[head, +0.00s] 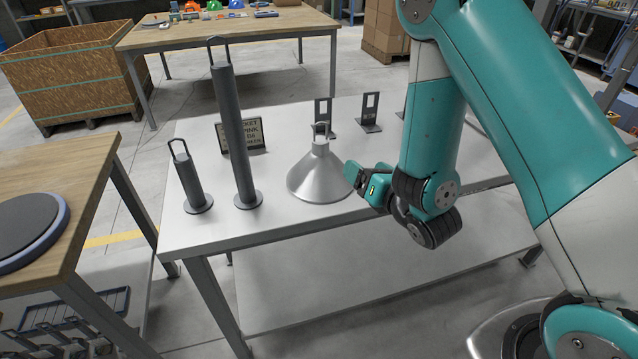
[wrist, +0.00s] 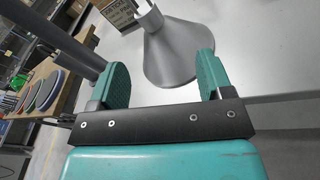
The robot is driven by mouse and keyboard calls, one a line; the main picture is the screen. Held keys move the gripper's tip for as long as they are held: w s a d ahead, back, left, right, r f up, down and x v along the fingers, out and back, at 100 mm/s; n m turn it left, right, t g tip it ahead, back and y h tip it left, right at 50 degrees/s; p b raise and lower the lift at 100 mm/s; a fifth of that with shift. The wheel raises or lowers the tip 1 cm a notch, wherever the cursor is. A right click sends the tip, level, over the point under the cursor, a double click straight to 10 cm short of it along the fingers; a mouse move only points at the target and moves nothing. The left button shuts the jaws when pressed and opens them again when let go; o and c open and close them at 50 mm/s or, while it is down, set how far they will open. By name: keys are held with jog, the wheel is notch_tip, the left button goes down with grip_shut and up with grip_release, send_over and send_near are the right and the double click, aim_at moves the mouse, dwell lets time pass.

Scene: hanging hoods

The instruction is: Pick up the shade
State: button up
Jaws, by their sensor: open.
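The shade (head: 319,178) is a silver-grey cone with a narrow neck and a small wire loop on top. It stands upright, wide end down, on the light metal table. My gripper (head: 362,178) is just right of the shade in the head view. In the wrist view the shade (wrist: 178,50) shows ahead of and between the two teal fingers of my gripper (wrist: 165,80). The fingers are apart and nothing is gripped. I cannot tell whether a finger touches the shade's rim.
On the metal table (head: 290,229) stand a tall dark cylinder (head: 235,135), a short one (head: 190,175), a text sign (head: 242,137) and several dark brackets (head: 370,112). A wooden table (head: 50,170) with a round disc (head: 30,228) stands at left.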

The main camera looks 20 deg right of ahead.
jog(key=f+n, duration=0.2)
jog(key=n, duration=0.1)
jog(key=n+t+y+b, duration=0.1)
jog(key=n+y+b, duration=0.1)
jog(key=b, duration=0.2)
send_near(323, 142)
jog(key=x, duration=0.4)
jog(key=shift+w+f, duration=0.25)
jog(key=shift+w, duration=0.2)
jog(key=shift+w+f, duration=0.2)
jog(key=shift+w, duration=0.2)
jog(key=w+p, duration=0.1)
jog(key=p, duration=0.1)
jog(key=w+a+r+p, duration=0.1)
jog(key=p, duration=0.1)
jog(key=shift+w+p, duration=0.2)
jog(key=shift+p, duration=0.15)
jog(key=p+x, duration=0.1)
jog(key=p, duration=0.3)
jog(key=shift+w+a, duration=0.15)
jog(key=shift+w, duration=0.2)
jog(key=shift+w+a+f+p, duration=0.1)
jog(key=shift+w+f+p, duration=0.2)
jog(key=shift+p, duration=0.6)
jog(key=shift+w, duration=0.1)
